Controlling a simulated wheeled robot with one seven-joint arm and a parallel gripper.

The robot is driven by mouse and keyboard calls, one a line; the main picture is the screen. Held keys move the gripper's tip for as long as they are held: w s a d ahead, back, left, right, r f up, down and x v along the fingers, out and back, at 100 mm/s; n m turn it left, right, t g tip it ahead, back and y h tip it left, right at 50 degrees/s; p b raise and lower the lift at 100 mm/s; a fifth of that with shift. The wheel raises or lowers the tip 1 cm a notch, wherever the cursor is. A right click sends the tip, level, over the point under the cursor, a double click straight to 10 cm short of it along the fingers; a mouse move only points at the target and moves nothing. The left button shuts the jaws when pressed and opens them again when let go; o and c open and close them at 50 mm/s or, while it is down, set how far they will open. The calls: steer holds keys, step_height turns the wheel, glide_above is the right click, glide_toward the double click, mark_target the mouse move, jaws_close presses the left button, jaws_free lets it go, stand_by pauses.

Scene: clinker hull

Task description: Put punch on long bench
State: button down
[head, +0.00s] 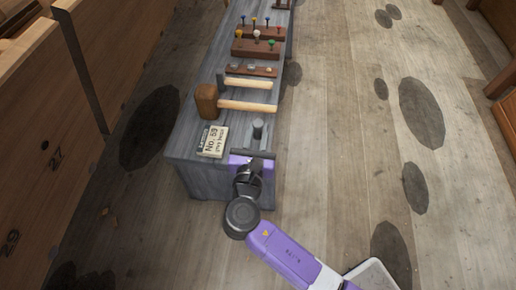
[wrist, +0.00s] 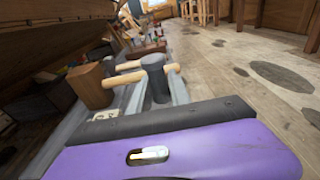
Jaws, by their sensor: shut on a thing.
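The punch (head: 257,129) is a dark grey cylinder with a wider round head, upright at the near end of the long bench (head: 195,151). In the wrist view the punch (wrist: 157,84) rises just beyond the dark edge of my gripper. My gripper (head: 256,146), purple and black, is over the near end of the bench and is shut on the punch. The lower part of the punch and the fingertips are hidden, so I cannot tell whether it touches the bench top. The long bench is grey, weathered wood and runs away from me.
On the bench, a wooden mallet (head: 207,101) lies left of the punch, with a card (head: 213,141) nearer me. Beyond are another light handle (head: 247,83), a small rack (head: 252,70) and blocks with coloured pegs (head: 255,48). Plank hull sides (head: 50,140) stand left; floor (head: 340,130) is open right.

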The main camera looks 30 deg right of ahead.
mark_target(258, 146)
steer(key=shift+f+b, duration=1.25)
steer(key=shift+f, duration=1.75)
steer(key=shift+f, duration=0.15)
steer(key=c, duration=1.2)
jaws_free()
steer(key=shift+s+a+r, duration=0.2)
steer(key=p+v, duration=0.4)
steer(key=v, duration=0.7)
steer(key=shift+s+a, duration=0.15)
steer(key=shift+s, duration=0.05)
